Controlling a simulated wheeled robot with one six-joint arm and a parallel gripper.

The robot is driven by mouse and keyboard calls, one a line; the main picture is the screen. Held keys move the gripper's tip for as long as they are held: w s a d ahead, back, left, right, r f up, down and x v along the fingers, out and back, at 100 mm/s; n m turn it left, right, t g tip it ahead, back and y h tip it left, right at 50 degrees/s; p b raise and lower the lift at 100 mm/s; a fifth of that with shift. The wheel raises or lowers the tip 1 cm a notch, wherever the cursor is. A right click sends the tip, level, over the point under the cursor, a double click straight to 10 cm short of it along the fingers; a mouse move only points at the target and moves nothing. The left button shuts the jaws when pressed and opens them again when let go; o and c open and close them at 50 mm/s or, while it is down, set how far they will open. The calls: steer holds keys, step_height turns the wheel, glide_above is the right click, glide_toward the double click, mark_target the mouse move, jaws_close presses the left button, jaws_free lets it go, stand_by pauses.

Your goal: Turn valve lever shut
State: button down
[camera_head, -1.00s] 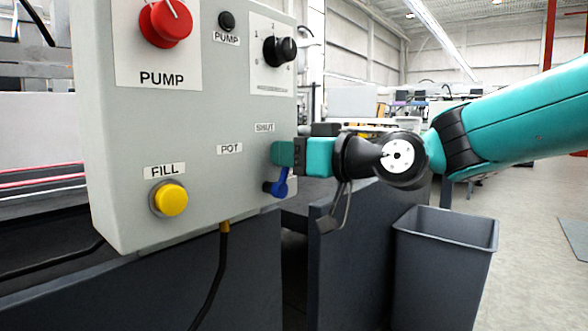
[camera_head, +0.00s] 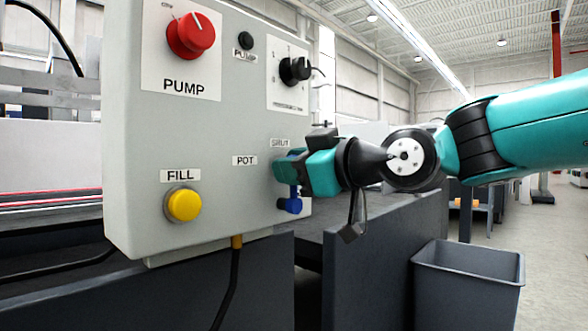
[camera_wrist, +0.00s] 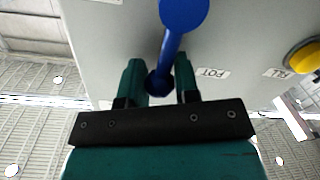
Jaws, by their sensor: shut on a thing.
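The blue valve lever (camera_head: 292,204) is at the lower right of the grey control panel (camera_head: 140,140), below the SHUT label (camera_head: 280,143).
The panel also carries a red PUMP knob (camera_head: 190,36), a black selector knob (camera_head: 295,70) and a yellow FILL button (camera_head: 184,205). A dark machine side panel (camera_head: 385,255) and a grey bin (camera_head: 467,285) stand below my arm.

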steer(key=shift+w+d+f, duration=0.1)
steer(key=shift+w+d, duration=0.05)
steer(key=shift+w, duration=0.05)
steer(key=c, duration=1)
jaws_free()
steer(key=shift+c, duration=0.2)
steer(key=shift+o, duration=0.9)
steer(key=f+v, duration=0.1)
steer(key=v, duration=1.6)
steer(key=shift+s+r+p, duration=0.2)
steer(key=shift+r+p, duration=0.2)
steer(key=shift+r, duration=0.1)
steer(key=shift+d, duration=0.1)
